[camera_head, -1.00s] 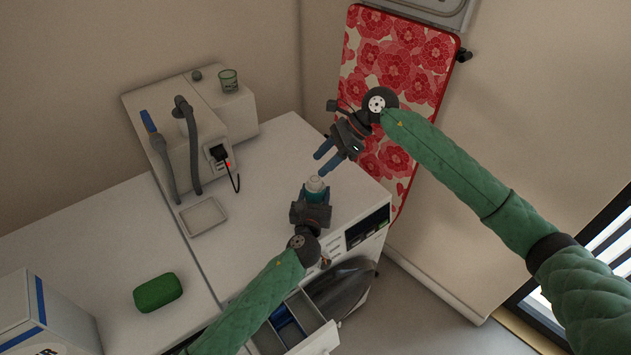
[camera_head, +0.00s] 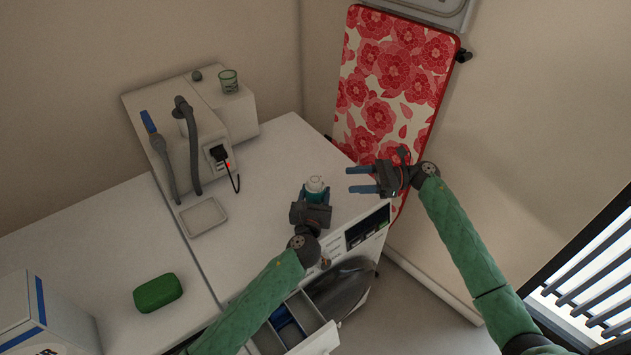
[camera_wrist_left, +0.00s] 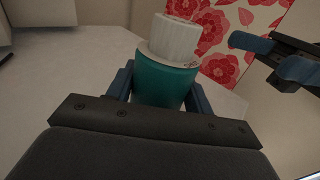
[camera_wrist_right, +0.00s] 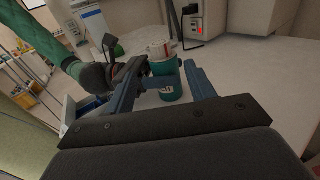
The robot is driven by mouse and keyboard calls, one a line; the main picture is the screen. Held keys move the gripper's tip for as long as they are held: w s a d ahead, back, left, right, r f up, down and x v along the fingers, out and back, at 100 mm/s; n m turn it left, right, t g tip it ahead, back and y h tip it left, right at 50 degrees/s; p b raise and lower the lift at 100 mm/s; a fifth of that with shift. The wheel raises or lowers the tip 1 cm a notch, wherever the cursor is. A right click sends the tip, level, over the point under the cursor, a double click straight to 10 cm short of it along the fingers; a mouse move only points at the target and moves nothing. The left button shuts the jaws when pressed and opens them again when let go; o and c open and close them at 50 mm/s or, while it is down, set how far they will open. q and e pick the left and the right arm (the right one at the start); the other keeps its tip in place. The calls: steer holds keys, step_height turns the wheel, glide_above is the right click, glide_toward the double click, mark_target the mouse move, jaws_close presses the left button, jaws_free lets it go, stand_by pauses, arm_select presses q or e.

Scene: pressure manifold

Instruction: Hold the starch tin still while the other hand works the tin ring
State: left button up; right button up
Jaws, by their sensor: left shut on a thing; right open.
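The starch tin (camera_head: 316,196) stands on the white worktop, a teal body with a white ribbed top. The left wrist view shows the teal body (camera_wrist_left: 165,86), a pale flat ring (camera_wrist_left: 168,58) and the ribbed top (camera_wrist_left: 176,36) close up. My left gripper (camera_head: 316,193) is shut on the teal body, one finger on each side. My right gripper (camera_head: 349,179) is open and empty to the right of the tin, its fingers pointing left towards it and apart from it. The right wrist view shows the tin (camera_wrist_right: 168,88) beyond and between the open fingers.
A white machine with hoses (camera_head: 190,135) and a shallow tray (camera_head: 204,217) are left of the tin. A green soap-like block (camera_head: 158,292) lies further left. An open drawer (camera_head: 300,325) juts out in front. A floral ironing board (camera_head: 390,80) leans behind. Worktop behind the tin is clear.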

mark_target(321, 185)
steer(key=a, duration=1.1)
steer(key=shift+s+a+f, duration=0.15)
steer(key=shift+s+a, duration=0.1)
steer(key=shift+a, duration=0.05)
steer(key=shift+c, duration=0.4)
steer(key=c, duration=0.9)
steer(key=shift+m+t, duration=0.4)
steer(key=shift+t, duration=0.3)
steer(key=m+t, duration=0.2)
steer(key=t, duration=0.1)
steer(key=shift+m+t+h, duration=0.75)
steer(key=shift+m+t, duration=0.45)
steer(key=shift+t, duration=0.55)
steer(key=shift+m+t+h, duration=0.75)
steer(key=shift+m+t, duration=0.45)
steer(key=shift+t, duration=0.55)
